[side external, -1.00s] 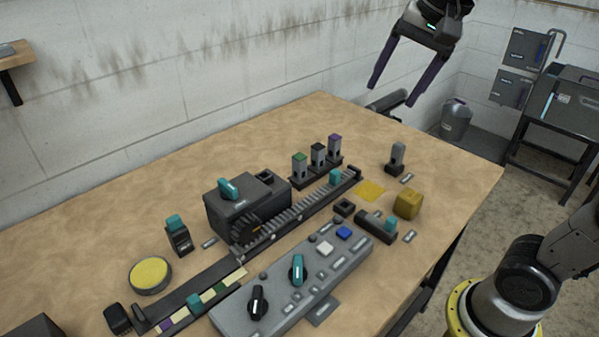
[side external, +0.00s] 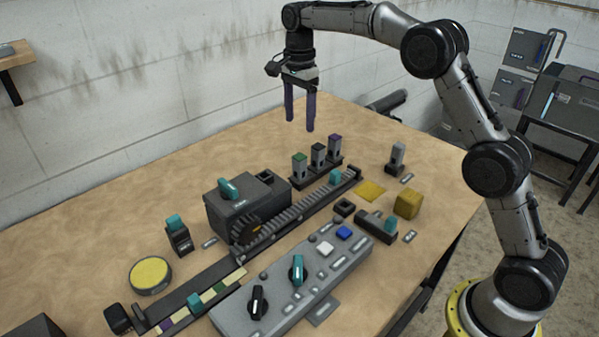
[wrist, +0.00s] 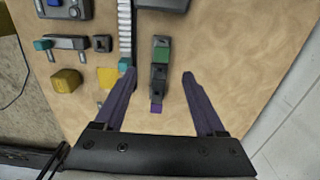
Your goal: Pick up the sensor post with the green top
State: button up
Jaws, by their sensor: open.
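The sensor post with the green top (side external: 300,163) stands upright at the left end of a dark rack (side external: 316,180), beside a black-topped post (side external: 318,155) and a purple-topped post (side external: 335,146). My gripper (side external: 300,127) is open and empty, pointing down above and behind the posts. In the wrist view the green top (wrist: 161,54) lies beyond the fingertips, roughly midway between them sideways. The purple top (wrist: 156,108) lies nearer, between the fingers (wrist: 153,77) in the picture. No finger appears to touch a post.
A ribbed conveyor (side external: 310,198) runs in front of the rack, with a dark box (side external: 245,205) to the left. A grey post (side external: 397,158) and a yellow block (side external: 408,203) stand to the right. A control panel (side external: 290,285) lies in front. The table behind the rack is clear.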

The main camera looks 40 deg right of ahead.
aim_at(300, 156)
notch_tip(300, 156, down, 8)
jog(key=shift+r, duration=0.25)
jog(key=shift+w+d+f, duration=0.15)
jog(key=shift+f, duration=2.5)
grip_shut()
